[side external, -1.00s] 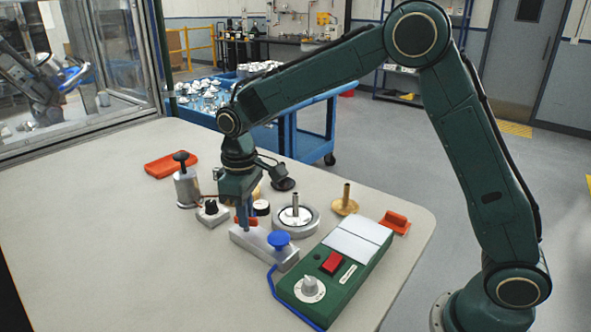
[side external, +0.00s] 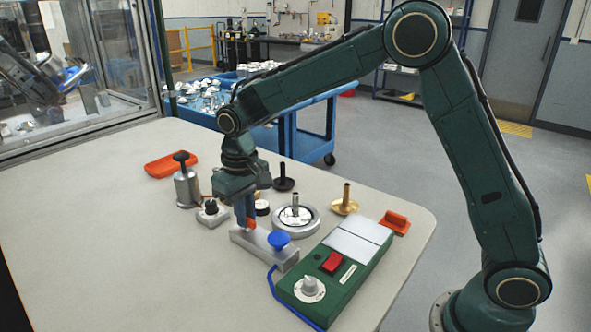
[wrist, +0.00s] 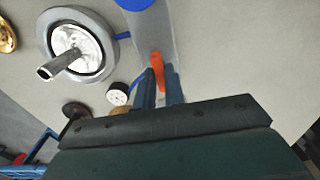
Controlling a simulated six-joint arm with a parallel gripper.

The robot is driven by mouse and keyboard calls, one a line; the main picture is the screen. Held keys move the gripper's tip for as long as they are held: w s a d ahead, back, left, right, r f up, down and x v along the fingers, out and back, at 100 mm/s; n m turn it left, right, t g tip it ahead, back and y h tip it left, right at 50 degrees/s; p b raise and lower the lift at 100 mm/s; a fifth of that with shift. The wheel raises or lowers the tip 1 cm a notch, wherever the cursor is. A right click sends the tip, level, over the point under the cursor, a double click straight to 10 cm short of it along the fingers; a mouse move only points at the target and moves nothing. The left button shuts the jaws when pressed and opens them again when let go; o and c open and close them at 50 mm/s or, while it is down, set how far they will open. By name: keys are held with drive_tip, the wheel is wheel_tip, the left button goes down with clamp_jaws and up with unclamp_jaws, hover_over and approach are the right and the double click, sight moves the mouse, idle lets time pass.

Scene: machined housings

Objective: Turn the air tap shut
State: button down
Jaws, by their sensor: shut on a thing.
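The air tap appears to be the orange lever (side external: 240,212) at the left end of a grey metal block (side external: 262,246). A blue round knob (side external: 279,239) sits at the block's other end. My gripper (side external: 246,220) points down over the lever end and is shut on the lever. In the wrist view, the orange lever (wrist: 157,62) shows between the two blue-grey fingers (wrist: 160,78), pointing roughly along the block (wrist: 153,32). The lever's pivot is hidden.
A green control box (side external: 335,268) with a red switch and dial stands at the front right. A round gauge-like fixture (side external: 308,224) and brass post (side external: 346,202) stand behind the block. A grey cylinder (side external: 187,190) and small black-knobbed box (side external: 211,214) stand left.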

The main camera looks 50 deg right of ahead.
drive_tip(key=c, duration=1.5)
unclamp_jaws()
drive_tip(key=shift+r, duration=0.15)
wheel_tip(320, 180, up, 14)
drive_tip(key=shift+f, duration=0.25)
drive_tip(key=shift+s+r, duration=0.1)
